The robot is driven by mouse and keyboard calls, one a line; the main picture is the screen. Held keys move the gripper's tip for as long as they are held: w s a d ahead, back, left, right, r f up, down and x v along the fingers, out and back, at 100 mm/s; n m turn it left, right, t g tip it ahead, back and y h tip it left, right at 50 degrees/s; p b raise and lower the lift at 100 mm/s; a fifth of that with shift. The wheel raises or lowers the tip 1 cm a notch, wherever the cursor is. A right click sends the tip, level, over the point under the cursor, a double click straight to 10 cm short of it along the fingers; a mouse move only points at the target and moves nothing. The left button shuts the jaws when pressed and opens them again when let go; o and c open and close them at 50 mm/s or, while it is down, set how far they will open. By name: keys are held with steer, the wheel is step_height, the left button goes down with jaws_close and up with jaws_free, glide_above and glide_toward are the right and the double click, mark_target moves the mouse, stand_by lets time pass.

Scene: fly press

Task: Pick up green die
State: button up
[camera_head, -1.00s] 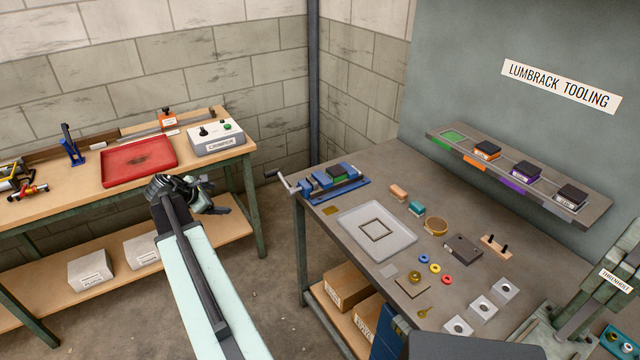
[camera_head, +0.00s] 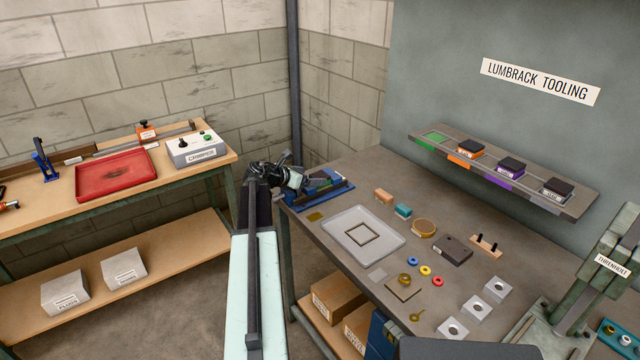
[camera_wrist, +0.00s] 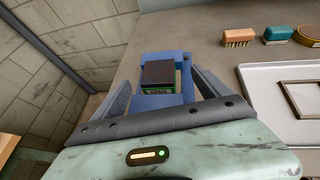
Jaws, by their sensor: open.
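The green die is a dark-topped block with a green lower part and a small label; in the wrist view the green die (camera_wrist: 159,76) sits in the blue vise (camera_wrist: 174,56). In the head view the blue vise (camera_head: 335,190) stands at the bench's far left corner, and my gripper hides much of the die. My gripper (camera_head: 292,178) is open beside the vise. In the wrist view my gripper (camera_wrist: 163,82) has one finger on each side of the die in the picture, with gaps between. I cannot tell its height above the die.
The wall shelf (camera_head: 480,169) holds orange, purple and grey-labelled dies and an empty green-marked place. A red tray (camera_head: 116,175) lies on the left bench.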

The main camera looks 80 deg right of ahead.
mark_target(318, 176)
steer(key=b+x, duration=0.1)
steer(key=x, duration=0.1)
steer(key=b+x, duration=0.1)
steer(key=x, duration=0.1)
steer(key=shift+w+d+f, duration=0.15)
steer(key=shift+d+f, duration=0.15)
steer(key=shift+d, duration=0.2)
steer(key=shift+a+r, duration=0.1)
jaws_close()
